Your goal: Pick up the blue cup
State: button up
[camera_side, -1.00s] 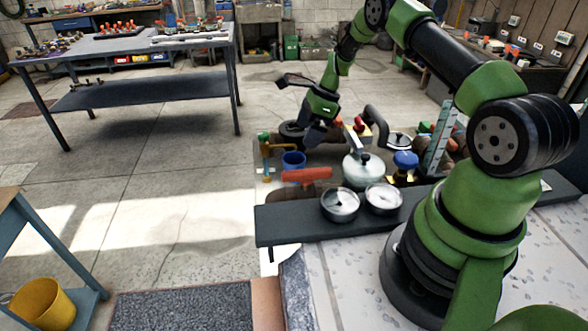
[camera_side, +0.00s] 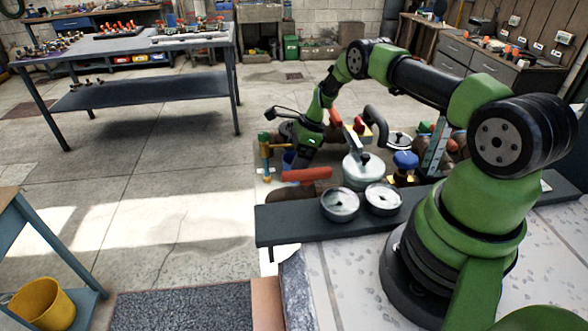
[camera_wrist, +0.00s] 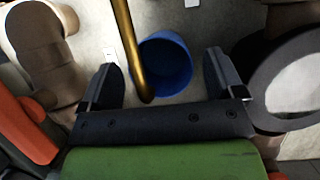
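The blue cup (camera_wrist: 166,66) stands upright in the wrist view, with its open top towards the camera. It lies just beyond and between the two spread fingers of my gripper (camera_wrist: 162,82), which is open with nothing between the fingertips. A brass pipe (camera_wrist: 125,45) crosses in front of the cup's left side in that view. I cannot tell whether a finger touches the cup.
A brass tap (camera_side: 265,150) stands close left of the cup. Open floor lies left.

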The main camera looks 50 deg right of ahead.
jog(key=c, duration=0.9)
jog(key=shift+o, duration=0.2)
